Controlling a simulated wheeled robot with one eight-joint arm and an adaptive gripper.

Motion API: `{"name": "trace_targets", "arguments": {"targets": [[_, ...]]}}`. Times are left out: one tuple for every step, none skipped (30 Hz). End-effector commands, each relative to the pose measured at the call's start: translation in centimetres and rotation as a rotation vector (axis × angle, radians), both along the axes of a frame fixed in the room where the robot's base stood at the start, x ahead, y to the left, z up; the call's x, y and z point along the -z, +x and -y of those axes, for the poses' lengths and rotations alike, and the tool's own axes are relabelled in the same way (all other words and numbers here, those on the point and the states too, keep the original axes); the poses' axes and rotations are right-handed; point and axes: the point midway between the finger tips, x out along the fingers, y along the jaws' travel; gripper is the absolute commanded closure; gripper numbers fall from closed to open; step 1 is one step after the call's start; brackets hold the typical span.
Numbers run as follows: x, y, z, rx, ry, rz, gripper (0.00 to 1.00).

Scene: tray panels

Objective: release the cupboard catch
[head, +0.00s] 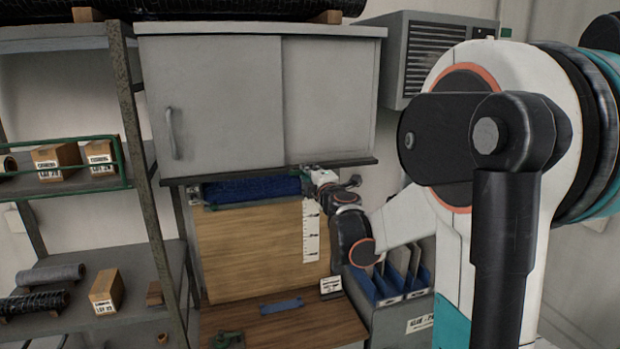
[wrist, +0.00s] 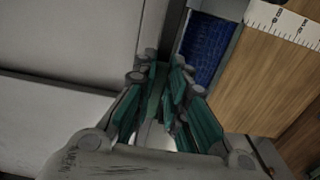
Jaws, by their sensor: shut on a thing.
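The grey cupboard (head: 330,95) hangs on the wall with two sliding doors. Its left door (head: 225,110) carries a vertical handle (head: 171,133). My gripper (head: 310,178) is at the cupboard's lower edge, right of the middle, just beside the right end of a blue roll (head: 250,190). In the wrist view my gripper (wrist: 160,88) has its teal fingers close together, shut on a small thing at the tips. I take this to be the cupboard catch, but the fingers hide nearly all of it. The blue roll also shows in the wrist view (wrist: 205,48).
A wooden backboard (head: 250,245) with a white ruler strip (head: 311,230) is below the cupboard. A shelf rack (head: 75,225) with boxes stands left. A grey bin with blue dividers (head: 390,320) stands below my arm. A vent unit (head: 425,50) is at the right.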

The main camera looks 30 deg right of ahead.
Motion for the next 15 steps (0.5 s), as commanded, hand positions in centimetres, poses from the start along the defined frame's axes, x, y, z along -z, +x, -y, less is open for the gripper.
{"name": "trace_targets", "arguments": {"targets": [[0.24,-0.09,-0.03,0.0,0.009,0.002,1.0],[0.22,-0.1,-0.03,0.0,0.013,0.004,1.0],[0.18,-0.1,-0.03,0.0,0.013,0.004,1.0],[0.16,-0.11,-0.03,0.0,0.014,0.004,1.0],[0.14,-0.11,-0.03,0.0,0.013,0.004,1.0],[0.13,-0.12,-0.03,0.0,0.013,0.004,1.0],[0.13,-0.12,-0.03,0.0,0.013,0.004,1.0],[0.13,-0.12,-0.03,0.0,0.013,0.004,1.0],[0.14,-0.12,-0.03,0.0,0.013,0.004,1.0],[0.14,-0.12,-0.04,0.0,0.013,0.004,0.85],[0.14,-0.12,-0.04,0.0,0.013,0.004,0.78],[0.14,-0.12,-0.03,0.0,0.013,0.004,0.69],[0.13,-0.12,-0.03,0.0,0.013,0.004,0.67],[0.13,-0.11,-0.03,0.0,0.013,0.004,0.67],[0.12,-0.1,-0.03,0.0,0.013,0.004,0.67]]}}
